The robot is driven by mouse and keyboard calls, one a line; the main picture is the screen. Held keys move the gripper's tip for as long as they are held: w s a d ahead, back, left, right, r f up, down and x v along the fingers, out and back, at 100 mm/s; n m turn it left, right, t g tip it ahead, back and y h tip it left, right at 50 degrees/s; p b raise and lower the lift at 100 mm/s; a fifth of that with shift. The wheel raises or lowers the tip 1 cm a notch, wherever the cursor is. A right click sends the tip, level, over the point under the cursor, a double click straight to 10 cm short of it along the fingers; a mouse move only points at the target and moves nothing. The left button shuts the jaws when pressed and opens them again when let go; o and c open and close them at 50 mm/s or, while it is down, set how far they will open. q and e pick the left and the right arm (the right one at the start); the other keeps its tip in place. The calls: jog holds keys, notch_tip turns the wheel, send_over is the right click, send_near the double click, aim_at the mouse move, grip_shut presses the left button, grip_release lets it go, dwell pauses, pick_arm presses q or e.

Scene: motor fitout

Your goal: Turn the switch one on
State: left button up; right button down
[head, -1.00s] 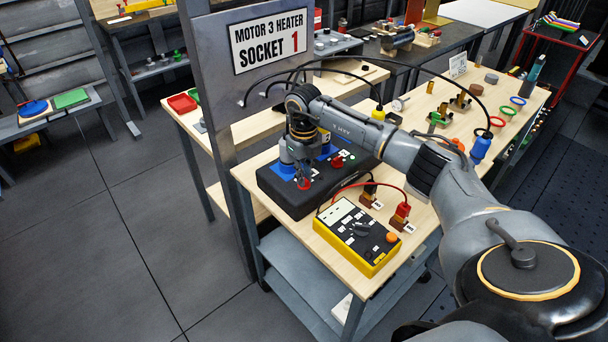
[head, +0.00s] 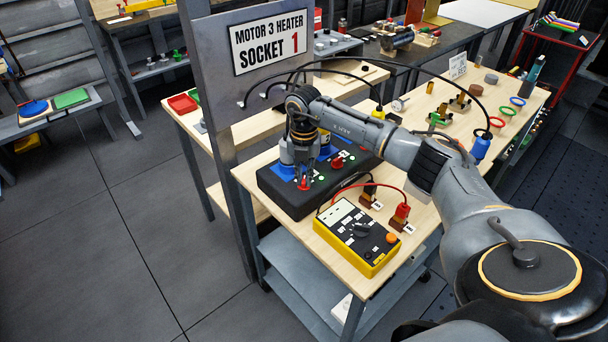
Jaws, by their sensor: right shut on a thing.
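A black switch box (head: 291,207) lies on the wooden workbench, below the sign reading "MOTOR 3 HEATER SOCKET 1" (head: 269,43). It carries blue plates and two red switch knobs. My right gripper (head: 304,182) points down over the left, nearer red knob (head: 304,186) and is shut on it. The fingers hide part of this knob, and I cannot read its position. The other red knob (head: 338,162) stands free to the right, beside small green dots. My left gripper is not in view.
A yellow multimeter (head: 357,236) with red and black leads lies just in front of the box. Black cables arch from the grey panel (head: 215,90) over the bench. A blue plug (head: 481,147) and coloured rings lie to the right.

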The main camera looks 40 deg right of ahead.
aim_at(304, 179)
jog(key=m, duration=0.3)
jog(key=shift+r+m+p, duration=0.1)
jog(key=shift+m+p, duration=0.2)
jog(key=shift+m, duration=0.1)
jog(key=shift+m+p, duration=0.4)
jog(key=shift+m, duration=1.6)
jog(key=c, duration=1.4)
grip_release()
jog(key=shift+r, duration=0.15)
notch_tip(304, 179, up, 12)
jog(key=shift+f, duration=0.15)
